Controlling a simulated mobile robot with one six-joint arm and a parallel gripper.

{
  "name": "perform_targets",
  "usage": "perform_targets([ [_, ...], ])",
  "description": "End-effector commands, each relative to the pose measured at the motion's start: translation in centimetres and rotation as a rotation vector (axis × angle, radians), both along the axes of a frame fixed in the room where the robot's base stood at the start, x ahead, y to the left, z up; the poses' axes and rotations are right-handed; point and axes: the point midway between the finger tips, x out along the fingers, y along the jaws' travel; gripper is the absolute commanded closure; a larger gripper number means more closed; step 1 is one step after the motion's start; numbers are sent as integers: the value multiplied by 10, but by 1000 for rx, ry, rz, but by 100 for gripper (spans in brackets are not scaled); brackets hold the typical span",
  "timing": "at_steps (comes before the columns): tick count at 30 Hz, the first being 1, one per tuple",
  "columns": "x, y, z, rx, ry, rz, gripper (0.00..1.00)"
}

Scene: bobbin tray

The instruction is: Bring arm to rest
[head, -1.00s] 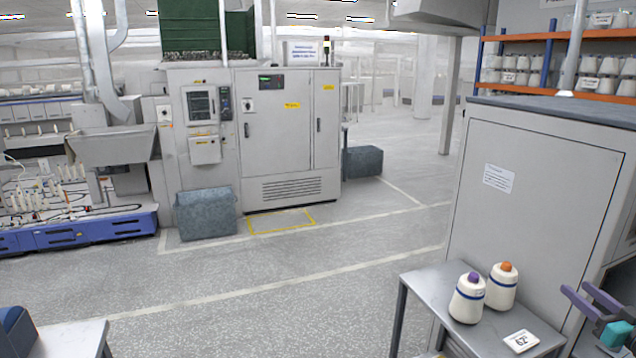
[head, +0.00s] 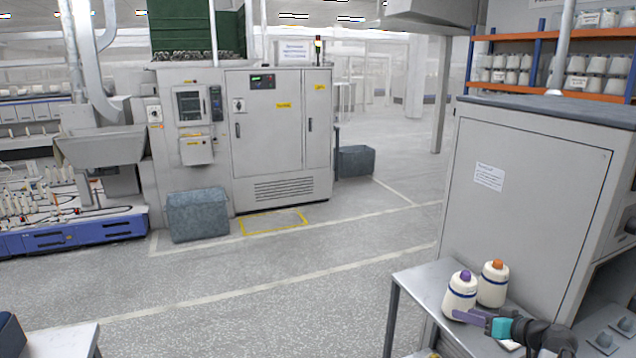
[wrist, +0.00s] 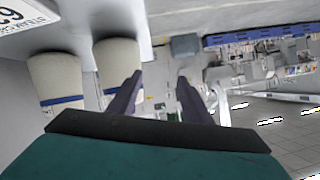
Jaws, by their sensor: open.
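My gripper (head: 462,315) is low at the lower right of the head view, in front of two white yarn cones. Its purple fingers also show in the wrist view (wrist: 158,88), spread apart with nothing between them. The cone with the purple tip (head: 460,297) stands upright on a small grey table (head: 420,282); its lower part is partly behind the fingers. The cone with the orange tip (head: 493,286) stands upright just right of it. Both cones show in the wrist view, left of the fingers. Whether a finger touches a cone I cannot tell.
A white number card (wrist: 22,12) lies on the table, mostly hidden behind my arm in the head view. A tall grey cabinet (head: 530,190) stands right behind the table. Open floor (head: 270,290) lies to the left, with a bluish bin (head: 198,215) and a machine (head: 275,130) beyond.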

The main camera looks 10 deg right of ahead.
Motion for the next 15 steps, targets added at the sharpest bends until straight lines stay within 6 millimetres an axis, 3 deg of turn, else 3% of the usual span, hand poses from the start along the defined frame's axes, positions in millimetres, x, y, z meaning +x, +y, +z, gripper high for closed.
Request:
perform_targets([
  [1, 5, 21, -12, 12, 43, 23, 55],
  [3, 10, 44, -28, 28, 102, 44, 55],
  [15, 12, 165, -112, 49, 442, 128, 55],
])
